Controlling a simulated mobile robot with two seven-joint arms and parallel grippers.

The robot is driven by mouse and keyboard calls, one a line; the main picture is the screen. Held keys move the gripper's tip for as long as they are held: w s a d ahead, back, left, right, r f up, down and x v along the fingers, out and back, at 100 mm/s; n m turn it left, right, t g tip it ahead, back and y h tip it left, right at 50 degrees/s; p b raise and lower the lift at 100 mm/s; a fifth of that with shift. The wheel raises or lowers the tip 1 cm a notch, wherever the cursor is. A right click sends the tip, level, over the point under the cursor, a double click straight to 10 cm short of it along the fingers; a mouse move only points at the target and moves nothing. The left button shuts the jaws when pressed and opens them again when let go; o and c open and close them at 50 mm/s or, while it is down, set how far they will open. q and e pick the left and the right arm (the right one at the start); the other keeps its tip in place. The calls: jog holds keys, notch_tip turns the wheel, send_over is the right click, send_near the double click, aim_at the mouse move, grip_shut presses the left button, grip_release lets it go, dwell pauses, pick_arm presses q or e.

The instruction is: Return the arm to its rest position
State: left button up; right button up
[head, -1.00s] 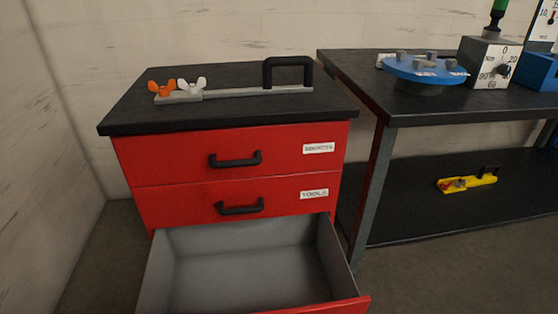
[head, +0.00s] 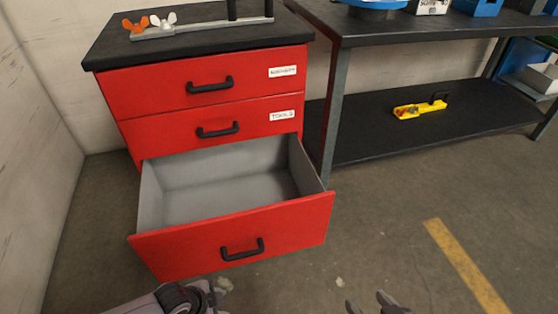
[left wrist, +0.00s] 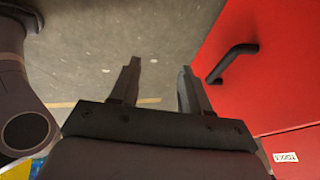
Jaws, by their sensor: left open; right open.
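My right gripper (head: 370,304) shows at the bottom edge of the head view, right of centre. Its two fingertips are apart with nothing between them, over the floor. Part of my left arm (head: 170,299) shows at the bottom left, in front of the open drawer. In the left wrist view my left gripper (left wrist: 158,85) has its fingers apart and empty. Beside it on the right is a red drawer front with a black handle (left wrist: 232,60); the fingers are not on the handle. The open bottom drawer (head: 225,228) of the red cabinet is empty as far as I see.
The cabinet's two upper drawers (head: 207,85) are shut. On its top lie a grey bar (head: 200,27) and orange and white wing pieces. A dark workbench (head: 400,27) stands to the right, with a yellow tool (head: 420,107) on its lower shelf. The floor (head: 390,220) at the right is clear.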

pick_arm(q)
jog(key=a+y, duration=0.1)
jog(key=a, duration=0.6)
jog(key=s+d+r+n+t+h, duration=0.1)
jog(key=s+d+r+n+t, duration=0.1)
jog(key=s+d+r+n, duration=0.15)
jog(key=s+a+r+n+t+y, duration=0.15)
jog(key=a+r+n+t, duration=0.25)
jog(key=a+r, duration=0.6)
jog(key=d+r+n+t, duration=0.15)
jog(key=d+n, duration=0.35)
jog(key=d, duration=0.5)
notch_tip(320, 180, up, 16)
jog(key=a+p, duration=0.1)
jog(key=p, duration=1.8)
jog(key=shift+s+a, duration=0.4)
jog(key=shift+s, duration=0.05)
pick_arm(e)
notch_tip(320, 180, up, 16)
jog(key=d, duration=0.2)
jog(key=shift+s+f+h, duration=0.25)
jog(key=shift+h, duration=0.15)
pick_arm(q)
jog(key=shift+f, duration=0.1)
pick_arm(e)
jog(key=shift+d, duration=0.1)
pick_arm(q)
jog(key=shift+s, duration=0.1)
pick_arm(e)
jog(key=shift+s+f, duration=0.1)
